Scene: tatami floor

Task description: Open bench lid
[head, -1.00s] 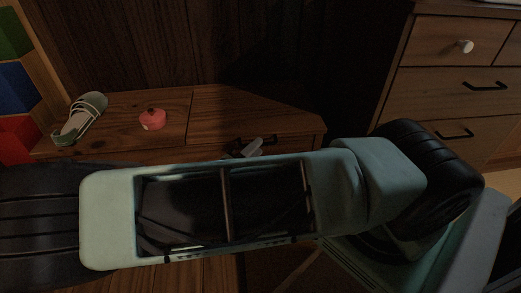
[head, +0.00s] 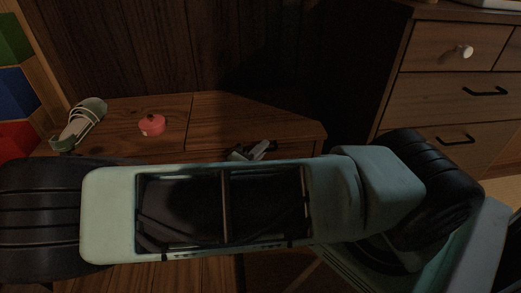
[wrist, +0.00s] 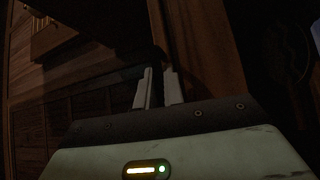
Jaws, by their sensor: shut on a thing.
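The wooden bench (head: 110,110) stands against the dark wall, its top split by a seam. The right part is the bench lid (head: 235,115), lying flat as far as I can tell. A black handle (head: 270,144) sits near its front edge, partly hidden by my fingers. My gripper (head: 252,151) is shut on the handle. In the wrist view, the two pale fingers of my gripper (wrist: 158,88) stand either side of a dark bar, likely the handle. My arm hides most of the bench's front.
A green strapped sandal (head: 80,124) and a small pink lidded pot (head: 152,125) rest on the left part of the bench top. A wooden drawer cabinet (head: 440,95) stands at the right. Coloured blocks of shelving (head: 15,90) are at the far left. The lid's top is clear.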

